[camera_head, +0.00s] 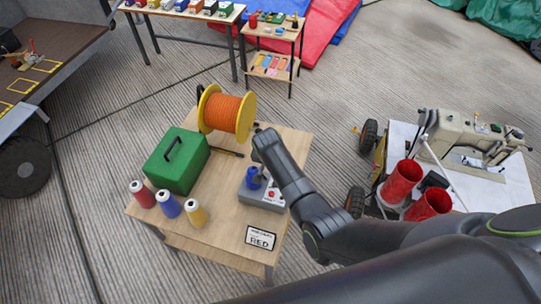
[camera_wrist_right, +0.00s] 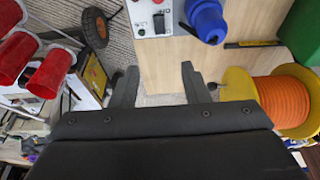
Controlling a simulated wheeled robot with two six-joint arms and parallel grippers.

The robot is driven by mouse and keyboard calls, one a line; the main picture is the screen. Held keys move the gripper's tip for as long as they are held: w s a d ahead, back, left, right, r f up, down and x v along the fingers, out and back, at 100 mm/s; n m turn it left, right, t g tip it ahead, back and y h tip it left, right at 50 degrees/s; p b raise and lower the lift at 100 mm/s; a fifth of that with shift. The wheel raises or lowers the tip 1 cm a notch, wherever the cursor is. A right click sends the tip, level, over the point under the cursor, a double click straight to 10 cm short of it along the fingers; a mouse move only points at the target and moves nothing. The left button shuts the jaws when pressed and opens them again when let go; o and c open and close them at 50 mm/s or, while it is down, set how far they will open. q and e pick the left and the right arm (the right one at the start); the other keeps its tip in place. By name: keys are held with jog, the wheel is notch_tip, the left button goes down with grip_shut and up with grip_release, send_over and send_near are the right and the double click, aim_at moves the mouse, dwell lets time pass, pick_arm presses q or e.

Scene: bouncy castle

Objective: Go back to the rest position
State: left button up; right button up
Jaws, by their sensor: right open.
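My right arm reaches in from the right in the head view, over a small wooden table (camera_head: 225,225). Its gripper (camera_head: 258,130) is beside the orange cable reel (camera_head: 228,113) with yellow flanges, mostly hidden behind the wrist. In the right wrist view the two fingers (camera_wrist_right: 160,85) are apart with nothing between them. The reel (camera_wrist_right: 290,100) is to their right, apart from them. A grey control box (camera_head: 262,193) with a blue connector (camera_head: 253,178) stands on the table below the forearm. My left gripper does not show.
On the table are a green case (camera_head: 178,163), several thread spools (camera_head: 170,205) and a "RED" card (camera_head: 261,238). At right, a cart holds a sewing machine (camera_head: 465,135) and red cups (camera_head: 402,182). Another small table (camera_head: 272,33) stands behind. Bare floor lies between.

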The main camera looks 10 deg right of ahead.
jog(key=s+d+f+n+g+y+b, duration=0.15)
jog(key=s+d+f+b, duration=0.25)
jog(key=s+f, duration=0.85)
jog(key=s+d+f+n+h+b, duration=0.1)
jog(key=s+d+f+n+b, duration=0.3)
jog(key=s+f, duration=0.9)
jog(key=s+d+f+b, duration=0.1)
jog(key=s+f, duration=0.3)
jog(key=s, duration=0.4)
jog(key=s+d+f+b, duration=0.1)
jog(key=s+d+f, duration=0.3)
jog(key=s, duration=0.4)
jog(key=s+d+f+b, duration=0.1)
jog(key=s+d+f, duration=0.2)
jog(key=s+f, duration=0.3)
jog(key=shift+s+f+b, duration=0.2)
jog(key=shift+s+b, duration=0.2)
jog(key=shift+s, duration=0.65)
